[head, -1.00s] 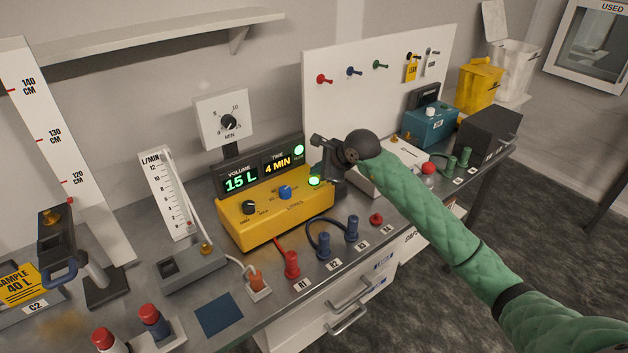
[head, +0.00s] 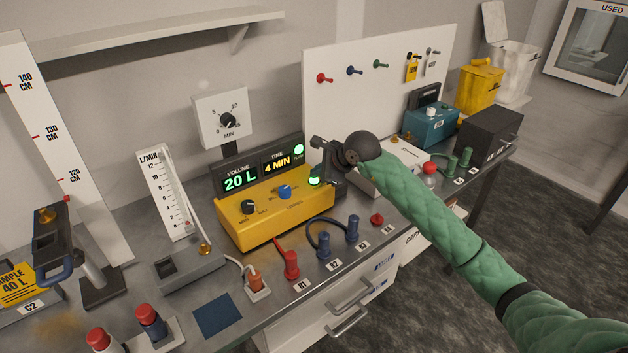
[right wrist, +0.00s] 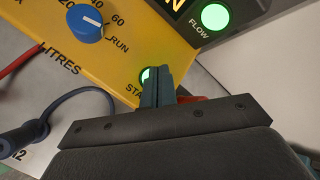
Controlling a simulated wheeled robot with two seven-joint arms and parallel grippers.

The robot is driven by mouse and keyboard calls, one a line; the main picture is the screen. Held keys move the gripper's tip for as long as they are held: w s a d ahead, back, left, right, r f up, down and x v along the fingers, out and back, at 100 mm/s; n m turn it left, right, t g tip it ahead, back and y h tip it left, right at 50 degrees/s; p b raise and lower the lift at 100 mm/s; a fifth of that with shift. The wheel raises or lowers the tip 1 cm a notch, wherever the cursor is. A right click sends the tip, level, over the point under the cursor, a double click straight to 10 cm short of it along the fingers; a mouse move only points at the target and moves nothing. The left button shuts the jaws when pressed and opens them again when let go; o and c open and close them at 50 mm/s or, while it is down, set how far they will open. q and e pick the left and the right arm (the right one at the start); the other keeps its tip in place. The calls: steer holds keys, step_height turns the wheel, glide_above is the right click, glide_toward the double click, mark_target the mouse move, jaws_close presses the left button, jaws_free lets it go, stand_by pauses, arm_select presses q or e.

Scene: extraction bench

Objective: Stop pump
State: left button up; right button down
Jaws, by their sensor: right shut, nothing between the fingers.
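The yellow pump (head: 270,219) stands mid-bench. Its display (head: 240,180) reads 20 L and 4 MIN, and the green FLOW lamp (head: 299,149) is lit. A lit green button (head: 314,183) is at the panel's right end. In the right wrist view, this green button (right wrist: 145,74) shows beside a label starting "STA", partly covered by my fingers. A red part (right wrist: 191,99) shows behind the fingers, mostly hidden; I cannot tell its shape. My right gripper (right wrist: 157,72) is shut and empty, its tips close over the panel beside the green button. Contact cannot be told. My left gripper is out of view.
A blue knob (head: 285,192) and a black knob (head: 248,207) sit on the pump panel. Red (head: 291,264) and blue (head: 352,229) connectors stand in front. A flowmeter (head: 164,195) stands left.

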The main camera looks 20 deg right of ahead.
mark_target(317, 181)
steer(key=shift+f+b, duration=0.35)
steer(key=shift+b, duration=0.1)
stand_by(0.5)
steer(key=shift+r, duration=0.8)
steer(key=shift+r+p, duration=0.4)
steer(key=shift+r, duration=2.15)
